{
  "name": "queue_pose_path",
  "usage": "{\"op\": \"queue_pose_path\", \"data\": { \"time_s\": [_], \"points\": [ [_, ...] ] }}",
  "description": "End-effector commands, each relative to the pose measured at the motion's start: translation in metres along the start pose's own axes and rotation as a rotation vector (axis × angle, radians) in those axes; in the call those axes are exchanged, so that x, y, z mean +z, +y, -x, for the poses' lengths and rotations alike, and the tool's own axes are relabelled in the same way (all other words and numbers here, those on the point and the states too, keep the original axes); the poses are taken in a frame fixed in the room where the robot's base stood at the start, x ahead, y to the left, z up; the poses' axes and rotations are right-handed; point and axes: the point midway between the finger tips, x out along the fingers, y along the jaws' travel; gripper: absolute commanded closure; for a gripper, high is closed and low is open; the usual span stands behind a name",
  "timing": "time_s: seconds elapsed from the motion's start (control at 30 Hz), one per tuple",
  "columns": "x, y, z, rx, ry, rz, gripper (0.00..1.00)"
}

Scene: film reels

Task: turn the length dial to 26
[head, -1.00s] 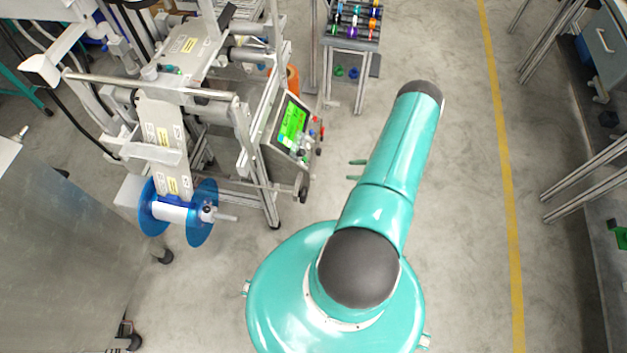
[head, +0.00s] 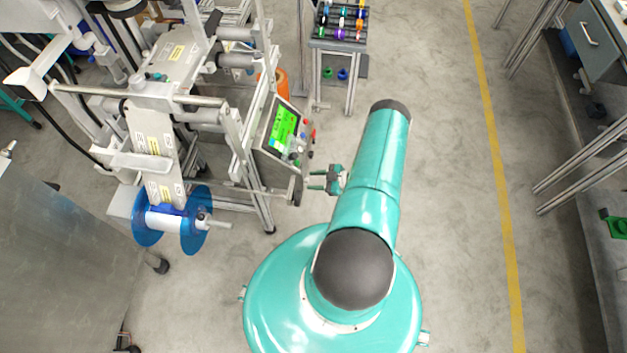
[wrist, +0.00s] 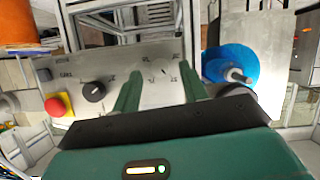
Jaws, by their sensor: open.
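The control panel (wrist: 112,75) of the machine fills the upper left and middle of the wrist view. It carries a black pointer dial (wrist: 93,91) and a pale round dial (wrist: 162,69) with small marks around it. The lettering is too small to tell which is the length dial or what value it shows. My gripper (wrist: 160,82) is open and empty, its two green fingers either side of the pale dial in the picture; contact cannot be told. In the head view my gripper (head: 318,181) is right of and below the panel's green screen (head: 283,129).
A red mushroom button (wrist: 57,105) is left of the black dial. A blue reel (wrist: 229,68) is right of the panel; it also shows in the head view (head: 197,220). A rack of coloured spools (head: 340,22) stands behind. The floor right of my arm is clear.

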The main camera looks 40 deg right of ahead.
Motion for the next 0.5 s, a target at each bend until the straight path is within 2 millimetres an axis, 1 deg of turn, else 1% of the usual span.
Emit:
{"op": "queue_pose_path", "data": {
  "time_s": [0.1,0.37,0.47,0.5],
  "points": [
    [0.0002,-0.0009,-0.008,0.0,-0.001,0.0,0.57],
    [0.0,-0.0008,-0.0093,0.0,-0.001,-0.001,0.57],
    [0.0,-0.0007,-0.0092,0.0,-0.001,-0.001,0.74],
    [0.0,-0.0007,-0.0091,0.0,-0.001,0.0,0.82]
  ]
}}
